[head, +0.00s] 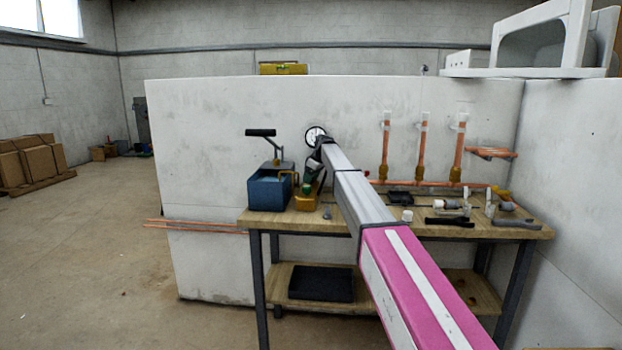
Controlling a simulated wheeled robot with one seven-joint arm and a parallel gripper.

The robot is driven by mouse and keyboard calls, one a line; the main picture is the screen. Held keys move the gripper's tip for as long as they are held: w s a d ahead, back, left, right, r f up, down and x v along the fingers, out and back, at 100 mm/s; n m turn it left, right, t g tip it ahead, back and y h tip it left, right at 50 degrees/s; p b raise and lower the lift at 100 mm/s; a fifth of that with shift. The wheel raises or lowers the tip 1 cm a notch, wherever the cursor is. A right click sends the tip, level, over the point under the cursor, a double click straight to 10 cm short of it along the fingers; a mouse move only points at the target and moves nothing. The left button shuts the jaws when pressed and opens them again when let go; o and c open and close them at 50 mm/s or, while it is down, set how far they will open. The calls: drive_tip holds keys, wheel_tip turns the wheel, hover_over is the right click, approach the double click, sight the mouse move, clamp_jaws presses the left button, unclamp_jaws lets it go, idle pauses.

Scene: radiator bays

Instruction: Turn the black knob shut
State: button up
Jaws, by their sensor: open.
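I cannot make out the black knob for certain; it may be too small or hidden by my arm. A blue test pump (268,191) with a black-gripped lever (261,133) stands on the left end of the workbench (262,219). A round white gauge (314,135) shows just above the end of my arm. My gripper (308,188) is small and dark at the arm's far end, pointing down just right of the pump, close above a brass-coloured block (305,203). It is open; I see nothing held. Contact with the block cannot be told.
Copper pipes (422,150) rise at the wall behind the bench. A white cap (407,215) and several tools lie on its right half. A black tray (321,283) sits on the lower shelf. Copper tubes (195,226) stick out left.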

drive_tip(key=c, duration=0.9)
drive_tip(key=shift+m, duration=0.3)
drive_tip(key=m+t, duration=0.1)
drive_tip(key=m, duration=0.2)
drive_tip(key=shift+s+a+h, duration=0.1)
drive_tip(key=shift+s+h, duration=0.05)
drive_tip(key=shift+h, duration=0.25)
drive_tip(key=m+t+h, duration=0.1)
drive_tip(key=m, duration=0.3)
drive_tip(key=shift+m, duration=0.4)
drive_tip(key=m+h, duration=0.2)
drive_tip(key=m, duration=0.2)
drive_tip(key=shift+a+t, duration=0.1)
drive_tip(key=shift+t, duration=0.3)
drive_tip(key=shift+m+h, duration=0.7)
drive_tip(key=shift+m, duration=1.3)
